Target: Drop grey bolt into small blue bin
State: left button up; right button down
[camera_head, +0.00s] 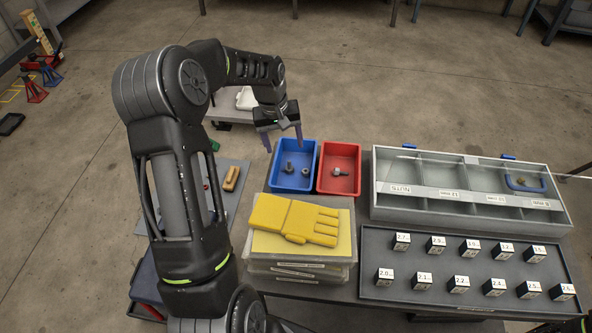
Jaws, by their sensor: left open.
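The small blue bin (273,183) stands on the table near the middle of the head view. Inside it lie a grey bolt-like piece (289,168) and a smaller grey piece (305,171), probably a nut. The red bin (325,184) stands right beside it and holds another grey bolt (340,172). My left gripper (284,145) is open with its fingers pointing down, over the back edge of the blue bin. Nothing shows between its fingers. My right gripper is not in view.
A yellow glove-shaped piece (294,219) lies on a stack of clear containers (352,245) in front of the bins. A grey compartment box (400,208) with labels stands right. Before it, a dark tray (400,260) holds several numbered blocks.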

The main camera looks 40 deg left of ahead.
pick_arm(q)
jog(key=shift+r, duration=0.1)
notch_tip(320, 180, up, 8)
jog(key=s, duration=0.1)
jog(key=shift+s+a+f, duration=0.15)
jog(key=shift+f, duration=0.1)
dwell(0.8)
